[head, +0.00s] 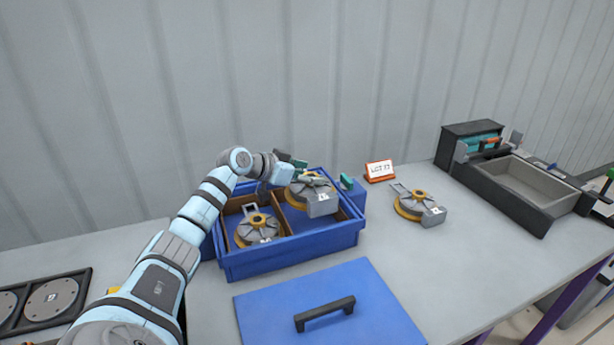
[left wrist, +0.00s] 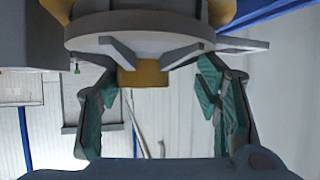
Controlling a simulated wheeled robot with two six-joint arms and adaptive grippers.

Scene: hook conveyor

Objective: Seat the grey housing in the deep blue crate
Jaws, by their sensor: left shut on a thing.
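A grey housing (head: 318,205) with an orange-yellow ring is held by my left gripper (head: 316,172) over the right compartment of the deep blue crate (head: 292,255). The housing looks raised near rim level; whether its underside touches the crate is hidden. In the left wrist view, the same housing (left wrist: 140,35) fills the top, and the teal-padded fingers (left wrist: 152,110) stand on either side. A second grey housing (head: 257,230) sits in the crate's left compartment. A third (head: 420,205) lies on the table to the right. My right gripper is not in view.
A blue lid (head: 330,300) with a black handle lies flat before the crate. A "LOT" sign (head: 380,171) stands behind. A grey tray station (head: 525,185) is at the right, and a dark holder with discs (head: 45,300) at the left. The tabletop right of the lid is clear.

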